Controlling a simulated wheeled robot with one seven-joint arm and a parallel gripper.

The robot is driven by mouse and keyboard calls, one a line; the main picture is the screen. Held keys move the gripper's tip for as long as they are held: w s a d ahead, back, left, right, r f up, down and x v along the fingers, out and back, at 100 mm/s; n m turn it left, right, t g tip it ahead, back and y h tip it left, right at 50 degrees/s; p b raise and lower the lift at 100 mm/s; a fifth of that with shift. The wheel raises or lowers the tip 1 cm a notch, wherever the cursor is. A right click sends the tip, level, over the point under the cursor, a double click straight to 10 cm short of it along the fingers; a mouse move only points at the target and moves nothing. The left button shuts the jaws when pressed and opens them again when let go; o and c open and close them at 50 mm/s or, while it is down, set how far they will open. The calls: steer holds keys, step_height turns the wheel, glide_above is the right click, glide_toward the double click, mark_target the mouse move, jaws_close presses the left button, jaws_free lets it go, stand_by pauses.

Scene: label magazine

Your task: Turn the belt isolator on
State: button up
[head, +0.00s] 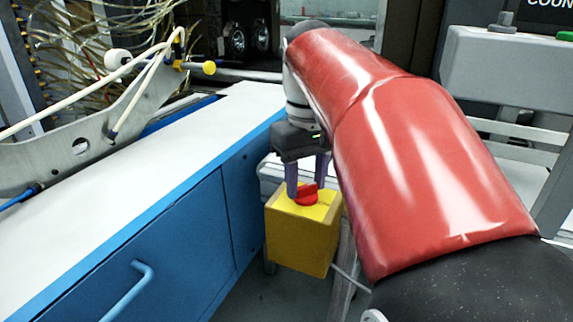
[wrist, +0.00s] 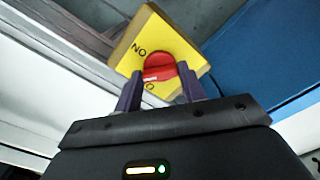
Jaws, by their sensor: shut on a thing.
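The belt isolator is a yellow box (head: 300,238) with a red rotary knob (head: 306,195) on its top face. In the wrist view the yellow face (wrist: 185,38) carries lettering that reads upside down, "ON" near its upper left corner. Other lettering below the knob is partly hidden by a finger. My gripper (head: 308,183) points down at the box, with its purple fingers on either side of the knob. In the wrist view my gripper (wrist: 158,84) is shut on the red knob (wrist: 158,66). A pale mark shows on the knob's grip bar; its exact setting is hard to tell.
A blue cabinet with a white top (head: 150,150) stands close to the left of the box. A metal bracket with hoses (head: 85,150) lies over it. A grey panel with buttons (head: 505,70) is at the upper right. A cable runs from the box's lower right.

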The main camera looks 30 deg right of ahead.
mark_target(306, 186)
steer(key=m+p, duration=0.2)
steer(key=m, duration=0.3)
steer(key=shift+r, duration=0.1)
steer(key=m, duration=0.5)
steer(key=shift+m, duration=0.3)
stand_by(0.3)
steer(key=o, duration=1)
step_height(306, 186, up, 8)
steer(key=shift+f, duration=0.2)
